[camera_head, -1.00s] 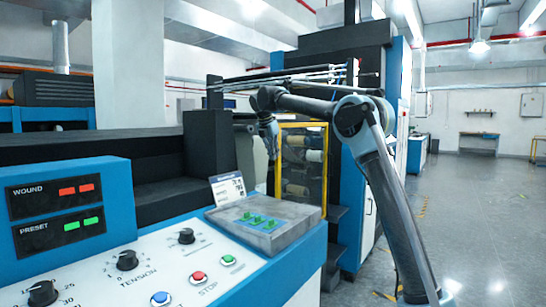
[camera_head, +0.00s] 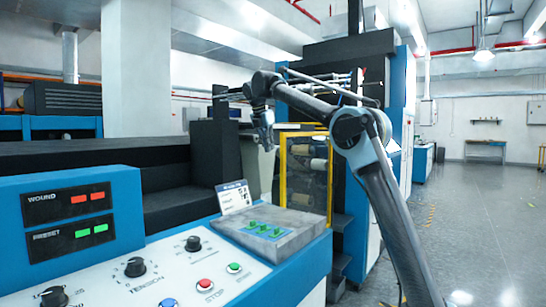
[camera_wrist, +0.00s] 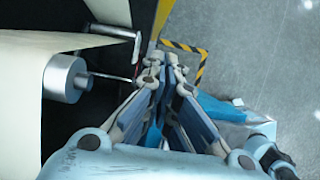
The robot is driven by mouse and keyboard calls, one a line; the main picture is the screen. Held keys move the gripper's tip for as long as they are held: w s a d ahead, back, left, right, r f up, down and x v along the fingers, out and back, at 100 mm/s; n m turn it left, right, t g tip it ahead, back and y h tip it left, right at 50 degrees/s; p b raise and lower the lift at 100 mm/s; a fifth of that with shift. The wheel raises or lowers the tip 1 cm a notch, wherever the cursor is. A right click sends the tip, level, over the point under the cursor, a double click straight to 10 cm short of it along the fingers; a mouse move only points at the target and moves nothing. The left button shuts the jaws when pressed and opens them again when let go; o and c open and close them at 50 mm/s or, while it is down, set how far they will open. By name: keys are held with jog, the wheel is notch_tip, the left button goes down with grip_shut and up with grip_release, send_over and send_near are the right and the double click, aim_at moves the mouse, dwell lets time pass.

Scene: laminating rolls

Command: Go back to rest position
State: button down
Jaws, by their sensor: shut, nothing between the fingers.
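My gripper (camera_head: 267,146) hangs from the raised, bent arm, above and behind the grey box with green buttons in the head view. It points down and holds nothing. In the wrist view my gripper (camera_wrist: 165,66) has its two fingers close together at the tips, shut and empty. The fingers are over a dark gap and the floor edge, near a roller with a pale web. Whether they touch anything below cannot be told, but no contact shows.
The control panel (camera_head: 140,268) with knobs and buttons fills the lower left. The grey button box (camera_head: 300,225) and a small sign (camera_head: 233,196) stand at its far end. A yellow-framed rack (camera_head: 283,180) is behind. A metal roller (camera_wrist: 66,78) is left of the fingers. Floor at right is clear.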

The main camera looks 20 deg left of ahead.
jog(key=d+m, duration=0.4)
jog(key=d, duration=0.7)
jog(key=s+d+f+m, duration=0.3)
jog(key=s+d+m, duration=0.1)
jog(key=d, duration=0.5)
jog(key=s+d+f+m+g, duration=0.1)
jog(key=s+d+f+m, duration=0.3)
jog(key=d, duration=0.4)
jog(key=s+d+f+m, duration=0.3)
jog(key=s+d+m, duration=0.15)
jog(key=d, duration=0.45)
jog(key=s+d+f+m, duration=0.5)
jog(key=s+f, duration=0.4)
jog(key=f, duration=0.2)
jog(key=s+d+f+m+y, duration=0.1)
jog(key=s+d+f+m, duration=0.4)
jog(key=s+f, duration=0.4)
jog(key=s+d+f+m, duration=0.5)
jog(key=s+f, duration=0.4)
jog(key=f, duration=0.4)
jog(key=shift+s+d+g+y, duration=0.3)
jog(key=shift+g, duration=0.1)
